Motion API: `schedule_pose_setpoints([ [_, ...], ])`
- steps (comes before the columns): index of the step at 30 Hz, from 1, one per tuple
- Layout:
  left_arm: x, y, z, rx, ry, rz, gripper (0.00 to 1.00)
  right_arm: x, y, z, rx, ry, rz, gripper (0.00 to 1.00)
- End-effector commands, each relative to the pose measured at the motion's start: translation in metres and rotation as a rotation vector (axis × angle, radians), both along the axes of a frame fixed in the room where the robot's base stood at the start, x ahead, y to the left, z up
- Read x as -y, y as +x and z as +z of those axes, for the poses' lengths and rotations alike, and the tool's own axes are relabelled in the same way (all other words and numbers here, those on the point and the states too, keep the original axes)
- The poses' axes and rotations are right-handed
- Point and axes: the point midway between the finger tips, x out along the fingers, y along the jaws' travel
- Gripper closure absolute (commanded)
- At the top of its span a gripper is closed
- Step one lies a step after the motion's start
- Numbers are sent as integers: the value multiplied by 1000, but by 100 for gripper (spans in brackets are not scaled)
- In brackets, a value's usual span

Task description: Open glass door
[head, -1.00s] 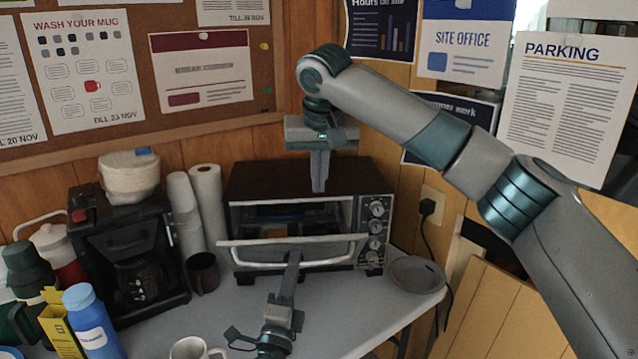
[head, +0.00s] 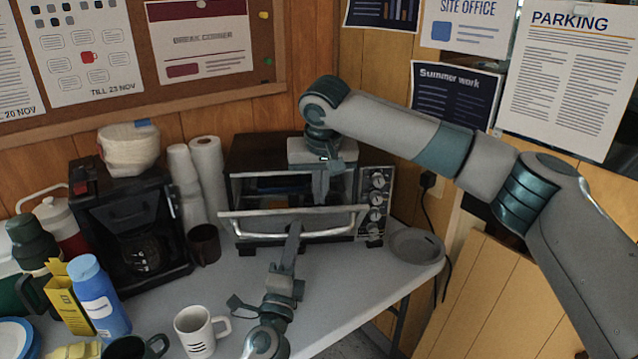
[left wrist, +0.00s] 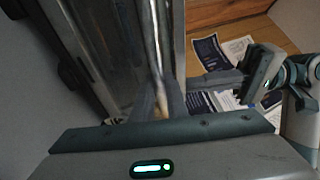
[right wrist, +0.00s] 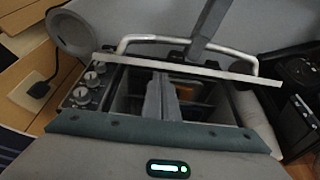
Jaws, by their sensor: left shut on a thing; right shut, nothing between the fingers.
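The toaster oven (head: 262,150) stands at the back of the table. Its glass door (head: 250,214) is tilted partly open, with a gap behind its top edge. My left gripper (head: 294,230) is shut on the bar handle (head: 345,232) at its middle; the left wrist view shows the grip from close by. My right gripper (head: 322,198) is shut and empty, pointing down in front of the oven opening. In the right wrist view its fingers (right wrist: 160,80) reach into the gap between the door's top edge (right wrist: 240,78) and the oven body. I cannot tell whether they touch the door.
A dark mug (head: 204,244), paper cups and a coffee maker (head: 125,215) stand left of the oven. A grey plate (head: 416,246) lies to its right. A white mug (head: 196,330) and a blue bottle (head: 98,300) stand at the front left. The table's right edge is close by.

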Motion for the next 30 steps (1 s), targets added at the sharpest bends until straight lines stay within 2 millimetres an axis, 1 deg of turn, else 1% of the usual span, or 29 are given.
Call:
schedule_pose_setpoints([
  [1, -1, 0, -2, -4, -3, 0, 100, 0, -1, -1, 0, 0, 0, 100],
  [12, -1, 0, -2, -4, -3, 0, 100, 0, -2, -2, -1, 0, -1, 100],
  [19, -1, 1, -2, -3, -3, 1, 100, 1, -15, -9, -6, 0, 4, 100],
  [27, -2, 2, 1, 1, -4, 4, 100, 1, -18, -11, -11, -2, 4, 100],
  [28, -2, 2, 2, 2, -4, 4, 85, 1, -18, -12, -11, -3, 4, 100],
  [30, -2, 2, 2, 3, -4, 5, 69, 1, -18, -12, -12, -3, 4, 100],
])
